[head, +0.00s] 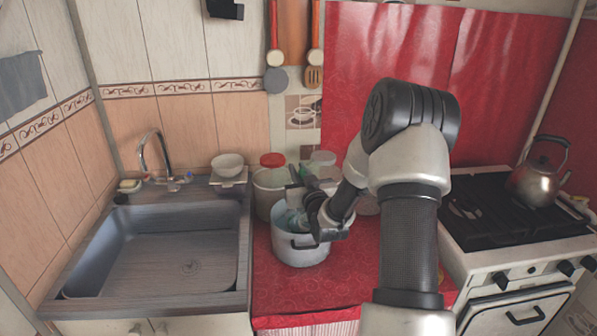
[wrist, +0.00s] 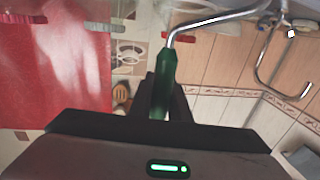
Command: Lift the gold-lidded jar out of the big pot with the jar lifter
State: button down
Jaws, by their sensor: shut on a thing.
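The big pot (head: 299,252), pale with a dark side handle, stands on the red counter right of the sink. My gripper (head: 318,212) is over the pot's right rim, hiding part of its mouth. In the wrist view my gripper (wrist: 160,92) is shut on the green handle of the jar lifter (wrist: 166,70). Its bent metal rod runs up and to the right, out of the picture. Something pale blue-green shows in the pot's mouth; I cannot tell whether it is the jar. No gold lid can be made out. The lifter's far end is hidden.
The sink (head: 160,250) is left of the pot, with a tap (head: 158,150) behind it. A white bowl (head: 228,165) and a red-lidded container (head: 272,160) stand behind. The stove (head: 500,220) with a kettle (head: 540,180) is right. The counter's front is clear.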

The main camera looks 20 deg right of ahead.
jog(key=shift+w+d, duration=0.1)
jog(key=shift+d, duration=0.05)
jog(key=shift+w+d+b, duration=0.25)
jog(key=shift+d+b, duration=0.05)
jog(key=shift+d, duration=0.4)
jog(key=shift+w+d+b, duration=0.25)
jog(key=shift+d+b, duration=0.05)
jog(key=shift+d, duration=0.45)
jog(key=shift+w+d+b, duration=0.25)
jog(key=shift+d+b, duration=0.05)
jog(key=shift+d, duration=0.4)
jog(key=shift+w+d, duration=0.1)
jog(key=shift+d, duration=0.1)
jog(key=shift+b, duration=0.95)
jog(key=shift+r, duration=1.1)
notch_tip(320, 180, up, 16)
jog(key=p, duration=0.7)
jog(key=shift+r, duration=0.25)
dwell(1.6)
